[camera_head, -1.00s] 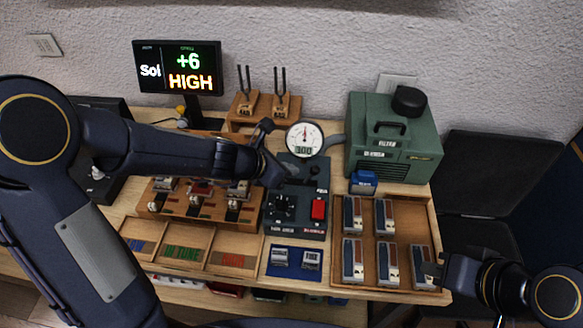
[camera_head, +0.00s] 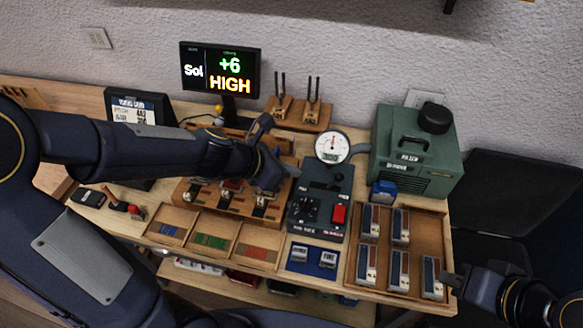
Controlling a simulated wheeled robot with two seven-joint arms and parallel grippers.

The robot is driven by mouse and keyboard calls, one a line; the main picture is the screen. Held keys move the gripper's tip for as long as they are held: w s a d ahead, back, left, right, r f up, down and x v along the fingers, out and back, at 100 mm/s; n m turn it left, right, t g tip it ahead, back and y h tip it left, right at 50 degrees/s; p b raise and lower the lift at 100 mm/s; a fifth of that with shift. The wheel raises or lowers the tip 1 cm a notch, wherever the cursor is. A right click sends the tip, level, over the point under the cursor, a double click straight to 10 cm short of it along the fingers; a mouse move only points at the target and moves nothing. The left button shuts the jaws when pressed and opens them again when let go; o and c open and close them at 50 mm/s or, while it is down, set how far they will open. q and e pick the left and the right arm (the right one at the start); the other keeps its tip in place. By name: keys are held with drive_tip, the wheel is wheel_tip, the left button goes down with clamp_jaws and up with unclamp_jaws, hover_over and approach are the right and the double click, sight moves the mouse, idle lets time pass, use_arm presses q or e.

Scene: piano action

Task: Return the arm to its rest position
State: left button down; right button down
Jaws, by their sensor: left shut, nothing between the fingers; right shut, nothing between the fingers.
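My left arm reaches in from the left. Its dark gripper (camera_head: 275,160) is over the back right of the wooden rack with several small metal pieces (camera_head: 231,199), left of the dark control box (camera_head: 318,205) and the round dial gauge (camera_head: 332,147). It looks shut and empty; the arm hides part of the rack, and its fingertips are hard to make out. My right gripper (camera_head: 449,281) is at the lower right, by the right edge of the wooden tray (camera_head: 431,227) of several red, blue and silver pieces. It is shut and empty.
A screen (camera_head: 220,69) reads "Sol +6 HIGH". Tuning forks on wooden blocks (camera_head: 297,112) stand behind. A green machine (camera_head: 414,155) is at the back right. A sorting tray (camera_head: 217,240) and blue mat (camera_head: 312,260) lie in front. A small tablet (camera_head: 140,110) stands at left.

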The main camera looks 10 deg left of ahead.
idle(0.3)
use_arm(q)
drive_tip(key=s+a+m+y+b, duration=0.1)
drive_tip(key=s+a+m, duration=0.3)
drive_tip(key=s+m, duration=0.5)
drive_tip(key=s+a+r+m+y+b, duration=0.1)
drive_tip(key=s+a+m, duration=0.4)
drive_tip(key=s+m, duration=0.5)
drive_tip(key=m+y, duration=0.1)
drive_tip(key=m, duration=0.5)
drive_tip(key=shift+s+a+r+m+g+y+b, duration=0.15)
drive_tip(key=shift+r+m+g+y+b, duration=0.15)
drive_tip(key=shift+g+b, duration=0.1)
